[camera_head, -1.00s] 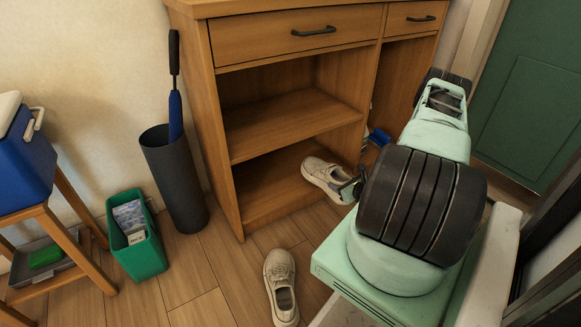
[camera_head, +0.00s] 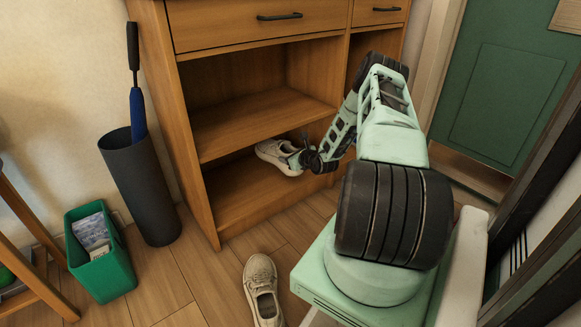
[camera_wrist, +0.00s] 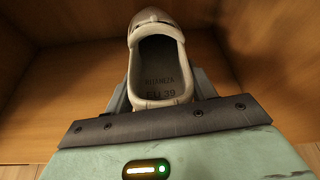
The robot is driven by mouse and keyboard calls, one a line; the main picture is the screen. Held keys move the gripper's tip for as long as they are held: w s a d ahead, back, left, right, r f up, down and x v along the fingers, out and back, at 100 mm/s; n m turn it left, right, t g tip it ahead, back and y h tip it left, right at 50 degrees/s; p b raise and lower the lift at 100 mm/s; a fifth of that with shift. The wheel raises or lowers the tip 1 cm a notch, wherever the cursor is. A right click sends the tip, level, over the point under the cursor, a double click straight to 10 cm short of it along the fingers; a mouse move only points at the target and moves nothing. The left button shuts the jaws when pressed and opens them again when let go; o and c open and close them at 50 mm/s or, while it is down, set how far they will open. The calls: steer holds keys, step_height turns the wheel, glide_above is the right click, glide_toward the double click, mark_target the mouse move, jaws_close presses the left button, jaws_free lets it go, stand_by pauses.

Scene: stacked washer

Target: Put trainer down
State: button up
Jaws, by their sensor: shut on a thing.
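A cream trainer (camera_head: 279,156) is at the lower compartment of the wooden cabinet (camera_head: 190,135), its toe pointing left into it. My gripper (camera_head: 304,156) is shut on the trainer's heel end. The gripper (camera_wrist: 158,98) has a finger on each side of the heel. Whether the sole touches the lower shelf board (camera_head: 238,205) cannot be told. A matching trainer (camera_head: 262,290) stands on the floor in front of the cabinet, apart from my gripper.
A dark umbrella stand (camera_head: 143,190) with a blue umbrella stands left of the cabinet. A green bin (camera_head: 103,270) is farther left. The middle shelf (camera_head: 255,118) is empty and lies above the trainer. A green door (camera_head: 500,95) is at the right.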

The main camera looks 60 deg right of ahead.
step_height(320, 180, down, 4)
steer(key=b, duration=0.2)
steer(key=shift+r+b, duration=0.15)
steer(key=shift+b, duration=0.2)
steer(key=shift+r, duration=0.1)
steer(key=o, duration=1.2)
steer(key=shift+o, duration=0.2)
